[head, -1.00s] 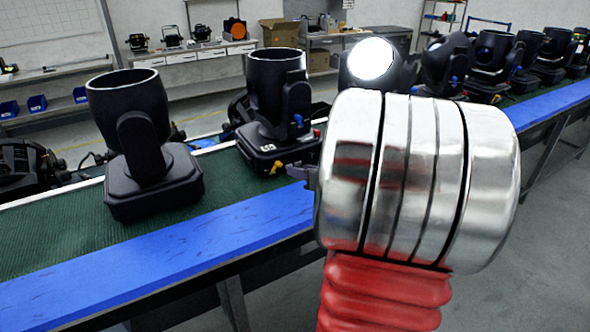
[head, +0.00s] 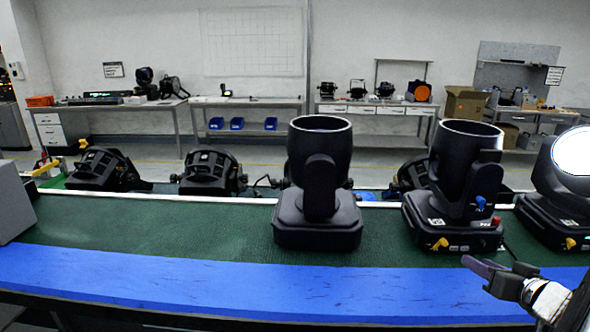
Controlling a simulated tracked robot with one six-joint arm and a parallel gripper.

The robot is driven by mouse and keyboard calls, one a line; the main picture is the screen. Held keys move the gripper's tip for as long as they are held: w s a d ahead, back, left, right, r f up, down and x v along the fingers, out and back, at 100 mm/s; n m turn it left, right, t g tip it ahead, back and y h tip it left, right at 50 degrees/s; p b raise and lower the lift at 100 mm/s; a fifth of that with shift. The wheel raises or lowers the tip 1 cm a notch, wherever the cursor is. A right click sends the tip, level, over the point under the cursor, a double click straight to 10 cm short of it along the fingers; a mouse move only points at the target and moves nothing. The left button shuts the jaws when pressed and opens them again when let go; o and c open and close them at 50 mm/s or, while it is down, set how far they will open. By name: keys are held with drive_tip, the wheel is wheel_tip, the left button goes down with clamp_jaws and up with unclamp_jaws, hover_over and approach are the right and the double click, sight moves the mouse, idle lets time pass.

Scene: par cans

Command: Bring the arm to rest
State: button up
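My gripper (head: 487,267) shows at the lower right, over the blue front strip of the belt table. It is dark, with a purplish finger pointing left. It is seen edge-on, so I cannot tell whether its fingers are apart. Nothing shows held in it. My white and silver arm part runs down out of the picture's lower right corner. A black par can (head: 320,180) stands upright at the middle of the belt. Another black par can (head: 466,185) stands upright right of it, behind my gripper. A third can (head: 560,190) with a bright lens is cut off at the right edge.
The green belt (head: 180,232) is bare left of the middle can. Its blue front strip (head: 200,280) is clear there. Black fixtures (head: 210,170) lie on the belt's far side. A grey box (head: 12,200) stands at the left edge. Benches (head: 250,110) line the back wall.

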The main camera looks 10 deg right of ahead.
drive_tip(key=w+a+r+g+h, duration=0.2)
drive_tip(key=w+a+r+h, duration=0.2)
drive_tip(key=a+r, duration=0.5)
drive_tip(key=s+a+f+n+g+y, duration=0.1)
drive_tip(key=s+a+f+g+y, duration=0.1)
drive_tip(key=a, duration=0.7)
drive_tip(key=s+a+f+n+g+y, duration=0.2)
drive_tip(key=s+a+f, duration=0.2)
drive_tip(key=s+a, duration=0.3)
drive_tip(key=s+a+f+n+g+y, duration=0.1)
drive_tip(key=s+a, duration=0.4)
drive_tip(key=a, duration=0.8)
wheel_tip(320, 180, down, 2)
drive_tip(key=shift+a+n+g+y, duration=0.2)
drive_tip(key=shift+n+g+y, duration=0.25)
drive_tip(key=shift+y, duration=0.35)
